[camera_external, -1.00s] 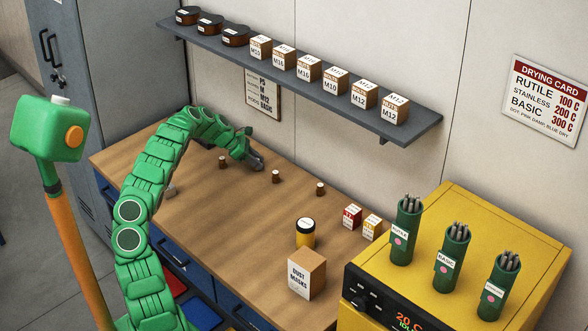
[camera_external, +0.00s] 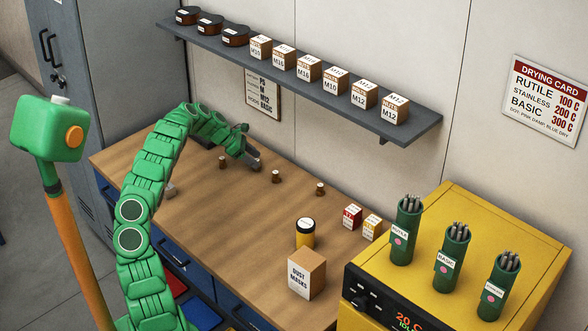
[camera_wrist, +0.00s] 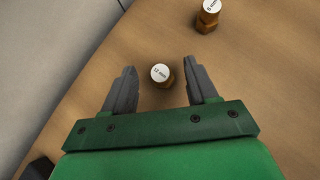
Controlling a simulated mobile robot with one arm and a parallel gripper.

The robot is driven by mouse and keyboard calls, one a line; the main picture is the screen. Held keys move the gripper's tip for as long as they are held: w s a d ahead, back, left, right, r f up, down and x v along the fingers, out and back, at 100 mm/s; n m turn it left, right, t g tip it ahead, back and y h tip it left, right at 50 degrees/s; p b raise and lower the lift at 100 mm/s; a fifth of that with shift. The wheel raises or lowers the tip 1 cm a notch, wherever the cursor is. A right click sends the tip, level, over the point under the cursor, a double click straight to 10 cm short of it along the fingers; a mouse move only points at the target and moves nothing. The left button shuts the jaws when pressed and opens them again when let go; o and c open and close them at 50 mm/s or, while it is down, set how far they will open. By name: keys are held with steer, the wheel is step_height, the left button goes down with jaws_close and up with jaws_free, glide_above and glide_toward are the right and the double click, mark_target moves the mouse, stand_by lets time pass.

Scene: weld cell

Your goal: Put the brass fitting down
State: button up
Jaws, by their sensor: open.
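Three small brass fittings with pale tops stand upright on the wooden bench in the external view: a left one (camera_external: 222,162), a middle one (camera_external: 276,177) and a right one (camera_external: 320,189). A second brass fitting (camera_wrist: 208,16) stands ahead to the right. I cannot tell for certain which fittings these are in the external view.
A yellow-and-black jar (camera_external: 305,234), a dust masks box (camera_external: 306,274) and small red (camera_external: 352,216) and yellow (camera_external: 372,227) boxes stand toward the bench's right end. A shelf (camera_external: 300,90) of boxes hangs above.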

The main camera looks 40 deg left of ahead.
steer(key=v, duration=1)
steer(key=s+d+r+m+g+y, duration=0.1)
steer(key=s+d+r+m+g, duration=0.2)
steer(key=s+d, duration=0.5)
steer(key=s+d+r+m+g+y, duration=0.1)
steer(key=s+d+r+m, duration=0.3)
steer(key=d, duration=0.9)
steer(key=s+d+r+m+g+y, duration=0.1)
steer(key=s+d+r+m+g, duration=0.3)
steer(key=d, duration=0.6)
steer(key=s+d+f+m+y, duration=0.1)
steer(key=s+d+m, duration=0.3)
steer(key=s, duration=0.6)
steer(key=s+d+f+m+y, duration=0.1)
steer(key=s+d+m, duration=0.3)
steer(key=s, duration=0.7)
steer(key=s+d+f+m+y, duration=0.1)
steer(key=s+d+f+m, duration=0.1)
steer(key=s+d+m, duration=0.3)
steer(key=s+m, duration=0.3)
steer(key=s, duration=0.3)
steer(key=shift+s, duration=0.15)
